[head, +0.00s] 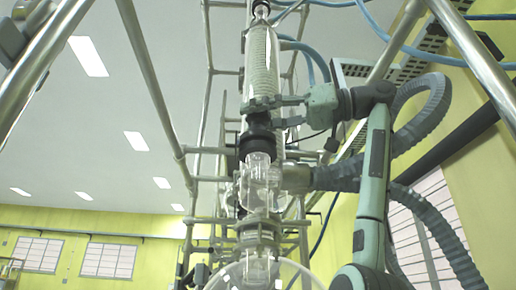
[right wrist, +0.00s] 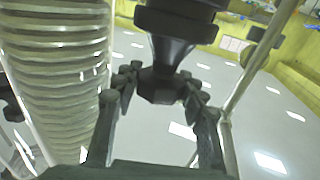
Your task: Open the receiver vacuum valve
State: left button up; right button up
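My right gripper (head: 284,111) is beside the tall glass column, with its fingers pointing left toward it. In the right wrist view, the right gripper (right wrist: 160,86) has its two fingers spread, one on each side of a black knob-like part (right wrist: 166,60). The knob flares to a faceted end between the fingertips; I cannot tell whether they touch it. I cannot tell from its look alone whether this knob is the receiver vacuum valve. My left gripper is not visible.
The glass condenser with a coil (head: 262,65) stands above a black collar (head: 257,137), glass fittings and a round vessel (head: 263,272). The coil is close at left in the wrist view (right wrist: 58,70). Metal frame poles (head: 150,75) and blue hoses (head: 352,8) surround it.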

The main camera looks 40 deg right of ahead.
jog(key=o, duration=0.3)
jog(key=shift+o, duration=0.2)
